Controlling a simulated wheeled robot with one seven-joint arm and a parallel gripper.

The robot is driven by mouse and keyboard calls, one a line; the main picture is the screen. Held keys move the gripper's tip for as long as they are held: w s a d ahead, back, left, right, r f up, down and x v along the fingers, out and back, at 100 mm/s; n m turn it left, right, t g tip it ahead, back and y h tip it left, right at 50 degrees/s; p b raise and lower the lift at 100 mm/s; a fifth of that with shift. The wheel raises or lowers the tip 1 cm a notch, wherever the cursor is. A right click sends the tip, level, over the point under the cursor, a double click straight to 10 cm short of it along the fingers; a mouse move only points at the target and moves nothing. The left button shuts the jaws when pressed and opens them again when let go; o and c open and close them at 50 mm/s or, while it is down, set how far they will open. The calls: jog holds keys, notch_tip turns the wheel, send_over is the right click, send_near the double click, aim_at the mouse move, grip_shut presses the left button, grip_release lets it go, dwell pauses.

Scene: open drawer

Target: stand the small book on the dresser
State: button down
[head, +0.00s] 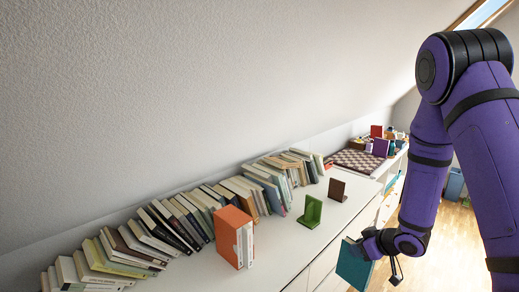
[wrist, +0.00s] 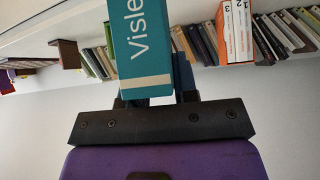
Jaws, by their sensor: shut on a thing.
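The small book (head: 353,265) is teal, with part of a white title, "Visle", readable on its cover in the wrist view (wrist: 146,48). My gripper (head: 376,250) is shut on it and holds it in the air, in front of the dresser's front edge in the head view. In the wrist view my gripper's fingers (wrist: 153,88) lie on either side of the book's end. The dresser (head: 288,240) is white, with a bare strip of top in front of its row of books. The book's far end is cut off in the wrist view.
A green bookend (head: 311,213) and a brown bookend (head: 337,190) stand apart on the dresser. An orange boxed set (head: 232,238) stands left of them. Several leaning books (head: 180,222) line the wall. A checkered board (head: 357,161) lies at the far end.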

aim_at(355, 265)
jog(key=shift+w+d+f+m+t+h, duration=0.1)
jog(key=shift+w+f+m+t+h, duration=0.15)
jog(key=shift+f+m+h, duration=0.85)
jog(key=shift+w+a+f+m+t+h, duration=0.1)
jog(key=shift+w+f+m+t+h, duration=0.2)
jog(key=shift+f+m+h, duration=0.75)
jog(key=shift+w+d+f+m+t+h, duration=0.1)
jog(key=shift+w+f+m+t+h, duration=0.4)
jog(key=shift+m, duration=1.05)
jog(key=shift+s+d+r+g, duration=0.1)
jog(key=shift+s+g, duration=0.15)
